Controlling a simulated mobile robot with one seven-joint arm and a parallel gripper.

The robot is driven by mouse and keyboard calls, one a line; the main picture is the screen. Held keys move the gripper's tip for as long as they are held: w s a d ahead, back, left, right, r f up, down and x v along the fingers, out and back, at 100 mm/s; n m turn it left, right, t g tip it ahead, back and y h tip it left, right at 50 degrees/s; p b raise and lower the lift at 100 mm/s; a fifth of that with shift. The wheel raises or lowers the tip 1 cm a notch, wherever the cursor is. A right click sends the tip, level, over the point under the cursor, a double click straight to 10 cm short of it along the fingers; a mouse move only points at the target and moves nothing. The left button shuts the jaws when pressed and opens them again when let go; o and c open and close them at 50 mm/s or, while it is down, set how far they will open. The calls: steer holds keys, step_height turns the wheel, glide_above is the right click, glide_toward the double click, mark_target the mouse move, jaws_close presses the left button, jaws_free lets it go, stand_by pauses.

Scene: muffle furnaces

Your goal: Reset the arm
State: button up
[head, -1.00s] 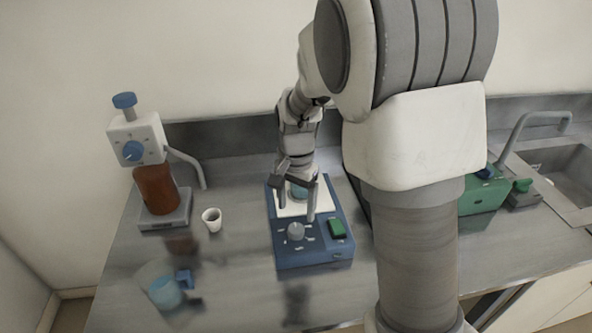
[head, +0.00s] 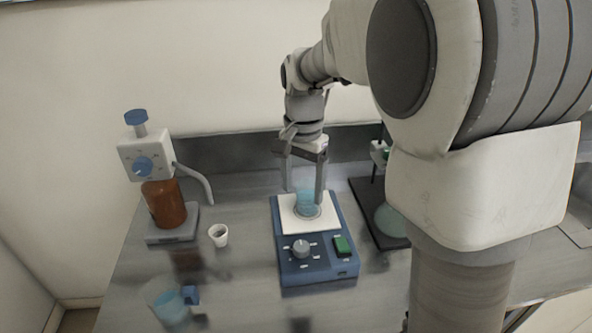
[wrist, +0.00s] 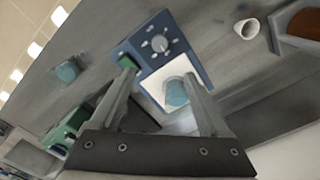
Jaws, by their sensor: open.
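My gripper (head: 304,180) is open above the blue stirrer hotplate (head: 318,262). In the head view its fingers hang down on either side of a clear beaker with blue liquid (head: 308,205). The beaker stands on the hotplate's white top plate. In the wrist view, the open fingers (wrist: 168,92) point toward the hotplate, and the beaker (wrist: 176,94) shows between them, apart from both. The hotplate has a grey knob and a green switch.
A brown bottle with a dispenser (head: 165,205) stands at left on a grey base. A small white cup (head: 219,235) is beside it. A blue-tinted beaker (head: 168,303) is at the front left. A dark stand (head: 362,200) is right of the hotplate. Bench between is clear.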

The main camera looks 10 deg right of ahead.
steer(key=s+d+r+n+t, duration=0.2)
steer(key=s+r+n, duration=0.1)
steer(key=s, duration=0.7)
steer(key=s+d+r+n+t, duration=0.2)
steer(key=s+n, duration=0.3)
steer(key=s, duration=0.5)
steer(key=shift+r+t, duration=0.6)
steer(key=shift+t, duration=0.2)
